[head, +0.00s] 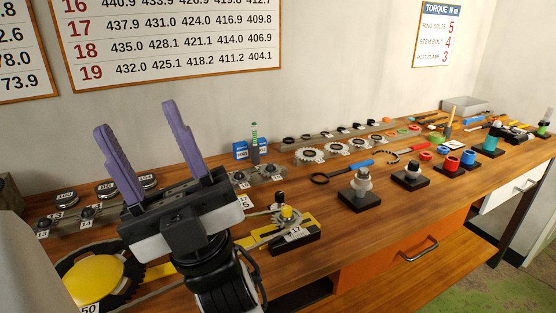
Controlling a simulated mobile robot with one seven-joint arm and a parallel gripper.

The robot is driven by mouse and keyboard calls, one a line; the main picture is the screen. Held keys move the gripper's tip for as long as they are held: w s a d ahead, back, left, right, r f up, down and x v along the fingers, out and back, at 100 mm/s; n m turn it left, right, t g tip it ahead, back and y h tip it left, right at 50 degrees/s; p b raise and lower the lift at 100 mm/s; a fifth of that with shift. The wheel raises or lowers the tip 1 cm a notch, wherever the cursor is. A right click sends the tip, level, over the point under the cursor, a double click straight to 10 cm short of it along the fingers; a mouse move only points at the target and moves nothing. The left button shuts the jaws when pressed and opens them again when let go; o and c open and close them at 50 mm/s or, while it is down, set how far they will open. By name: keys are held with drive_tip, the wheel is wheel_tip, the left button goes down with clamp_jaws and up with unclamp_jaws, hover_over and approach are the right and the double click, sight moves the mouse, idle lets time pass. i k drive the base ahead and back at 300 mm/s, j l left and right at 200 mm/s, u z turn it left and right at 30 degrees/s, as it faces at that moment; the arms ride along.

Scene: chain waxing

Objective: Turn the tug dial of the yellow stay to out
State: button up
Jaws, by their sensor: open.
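My gripper (137,118) is raised over the left part of the bench, its two purple fingers pointing up and spread wide, with nothing between them. The yellow stay (312,229) lies on the bench to the right of my gripper. Its right end bears a black block with a label reading 17 (296,234). A small yellow knob (287,212) and a black knob (279,198) stand over that end; I cannot tell which is the tug dial or read its setting. My wrist hides the middle of the stay. My gripper is apart from it.
A large chainring with a yellow centre (88,281), marked 50, lies at the lower left. Blue boxes (241,150) and a green-topped bottle (254,139) stand behind. Black-based stands (360,195) and tools line the right. Bare wood lies right of the stay.

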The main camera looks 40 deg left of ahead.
sight(279, 196)
drive_tip(key=k+u, duration=0.1)
drive_tip(key=u, duration=0.3)
drive_tip(key=k+u, duration=0.1)
drive_tip(key=u, duration=0.25)
drive_tip(key=k+u, duration=0.1)
drive_tip(key=u, duration=0.3)
